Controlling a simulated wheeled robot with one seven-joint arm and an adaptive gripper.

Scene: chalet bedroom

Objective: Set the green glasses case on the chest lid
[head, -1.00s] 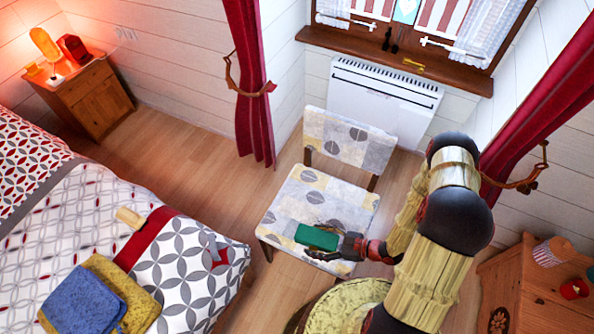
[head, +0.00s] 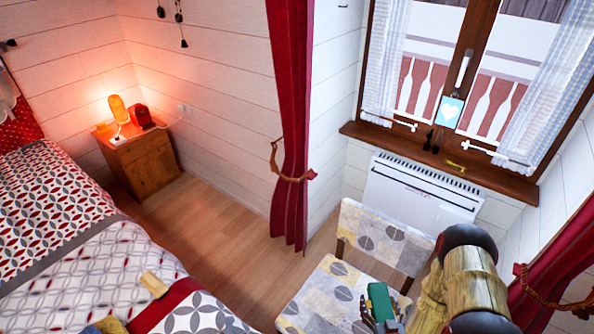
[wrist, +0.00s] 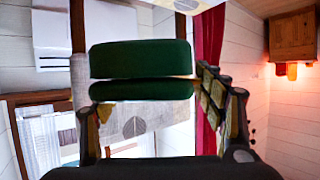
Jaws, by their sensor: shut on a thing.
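The green glasses case (head: 380,300) is in my gripper (head: 374,314), in front of the patterned chair at the bottom of the head view. In the wrist view the case (wrist: 140,60) lies crosswise between the two fingers of my gripper (wrist: 148,95), one finger at each side. The gripper is shut on it. The fingers partly blur into the case in the head view. No chest lid can be made out in either current view.
The patterned chair (head: 322,293) stands below the window, near a white heater (head: 415,195). The bed (head: 85,235) is on the left, with a wooden nightstand (head: 150,165) and lit lamp behind it. Bare floor (head: 225,225) lies between bed and chair.

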